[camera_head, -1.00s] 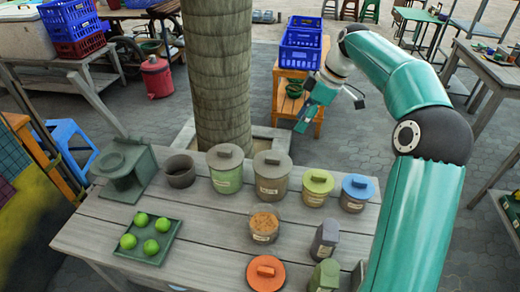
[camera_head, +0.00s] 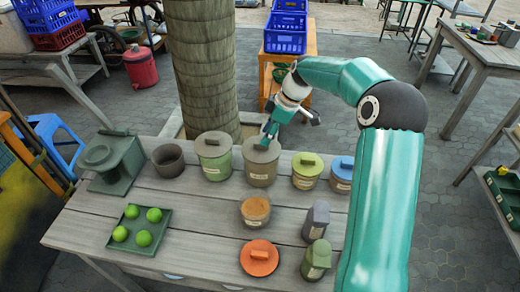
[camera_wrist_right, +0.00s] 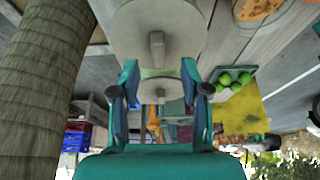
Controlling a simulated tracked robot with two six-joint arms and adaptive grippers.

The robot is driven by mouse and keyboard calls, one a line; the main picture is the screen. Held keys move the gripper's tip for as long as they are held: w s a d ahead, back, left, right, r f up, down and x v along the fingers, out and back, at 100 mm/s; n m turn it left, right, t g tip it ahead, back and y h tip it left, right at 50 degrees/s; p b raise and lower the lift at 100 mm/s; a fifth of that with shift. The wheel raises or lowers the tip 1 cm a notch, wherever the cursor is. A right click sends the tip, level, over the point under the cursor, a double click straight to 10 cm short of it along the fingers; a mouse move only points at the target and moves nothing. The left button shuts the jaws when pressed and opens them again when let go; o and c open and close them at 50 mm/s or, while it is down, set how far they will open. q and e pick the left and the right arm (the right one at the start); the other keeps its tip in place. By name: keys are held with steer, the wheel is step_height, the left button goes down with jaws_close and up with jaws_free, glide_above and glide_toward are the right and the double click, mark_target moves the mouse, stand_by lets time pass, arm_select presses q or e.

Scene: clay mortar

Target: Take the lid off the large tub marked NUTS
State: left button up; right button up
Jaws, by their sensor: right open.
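Two large lidded tubs stand along the back of the table: a green one (camera_head: 216,169) with a grey-green lid, and a brown one (camera_head: 261,175) with a grey-brown lid (camera_head: 256,152). Their labels are too small to read. My right gripper (camera_head: 268,136) is at the brown tub's lid, near its bar handle. In the right wrist view the lid (camera_wrist_right: 185,28) and its handle (camera_wrist_right: 157,48) lie just beyond the open fingertips (camera_wrist_right: 158,68). The gripper is empty. Contact with the handle cannot be told. Both lids are on their tubs. My left gripper is not in view.
Right of the brown tub are smaller tubs with green (camera_head: 307,164) and blue (camera_head: 342,166) lids. In front are an open tub (camera_head: 255,210), an orange lid (camera_head: 259,258) and two canisters. A dark pot (camera_head: 168,162) and a tray (camera_head: 121,246) of limes are left. A trunk (camera_head: 203,70) rises behind.

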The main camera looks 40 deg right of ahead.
mark_target(261, 148)
steer(key=shift+p+x, duration=0.3)
steer(key=shift+x, duration=1.65)
jaws_close()
steer(key=shift+w+d+r, duration=0.1)
steer(key=shift+r, duration=0.05)
